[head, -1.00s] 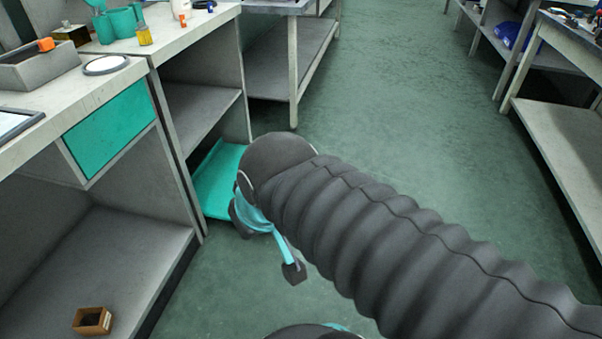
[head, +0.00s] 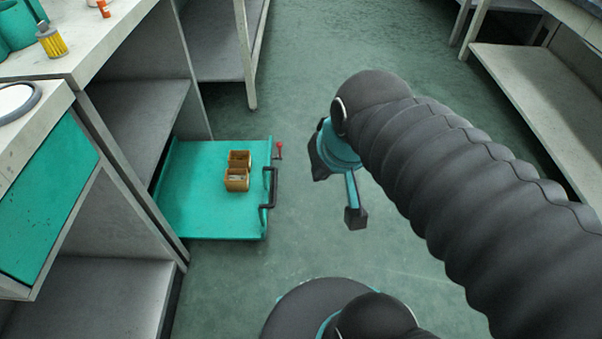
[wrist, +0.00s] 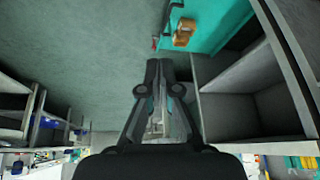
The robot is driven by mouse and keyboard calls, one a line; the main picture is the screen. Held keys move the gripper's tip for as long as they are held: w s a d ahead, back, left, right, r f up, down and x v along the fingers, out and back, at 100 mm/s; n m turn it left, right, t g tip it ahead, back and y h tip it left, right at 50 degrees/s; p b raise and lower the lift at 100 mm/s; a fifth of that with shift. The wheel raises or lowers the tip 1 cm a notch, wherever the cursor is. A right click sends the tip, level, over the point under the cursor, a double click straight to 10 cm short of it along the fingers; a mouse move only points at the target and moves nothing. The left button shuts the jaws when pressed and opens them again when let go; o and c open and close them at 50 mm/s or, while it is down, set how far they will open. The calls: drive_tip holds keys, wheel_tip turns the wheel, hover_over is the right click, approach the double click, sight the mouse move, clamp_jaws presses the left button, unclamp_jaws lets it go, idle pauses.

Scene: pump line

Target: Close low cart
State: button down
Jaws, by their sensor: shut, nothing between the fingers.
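The low cart (head: 205,205) is a flat teal tray near the floor, drawn out from under the left bench. It has a black handle (head: 272,187) on its outer edge and a small red knob or lever (head: 279,150) at the far corner. The cart also shows at the top of the wrist view (wrist: 208,37). My gripper (wrist: 163,66) is shut and empty in the wrist view, apart from the cart.
Small wooden boxes (head: 238,170) stand on the cart. The left bench has a teal drawer (head: 45,200) and open shelves (head: 90,310) beside the cart. Another bench (head: 530,95) stands at the right. The green floor between is clear.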

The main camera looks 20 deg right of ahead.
drive_tip(key=w+d+f+m+g+y, duration=0.1)
drive_tip(key=w+f+m+g+y, duration=0.1)
drive_tip(key=w+f+m, duration=0.45)
drive_tip(key=w+d+f+m+g+y, duration=0.1)
drive_tip(key=w+f+m+y, duration=0.2)
drive_tip(key=w, duration=0.7)
drive_tip(key=w+d+f+m+y, duration=0.1)
drive_tip(key=w+d+f+m, duration=0.25)
drive_tip(key=f, duration=0.35)
drive_tip(key=w+d+f+m, duration=0.2)
drive_tip(key=w+f+m, duration=0.15)
drive_tip(key=f, duration=0.45)
drive_tip(key=w+d+f+m+y, duration=0.1)
drive_tip(key=w+d+f+m, duration=0.2)
drive_tip(key=f, duration=0.4)
drive_tip(key=w+a+f+m, duration=0.1)
drive_tip(key=w+a+f, duration=0.1)
drive_tip(key=a+f, duration=0.6)
drive_tip(key=shift+w+a+f, duration=0.3)
drive_tip(key=shift+a+f, duration=0.05)
drive_tip(key=shift+a, duration=0.95)
drive_tip(key=shift+m, duration=0.25)
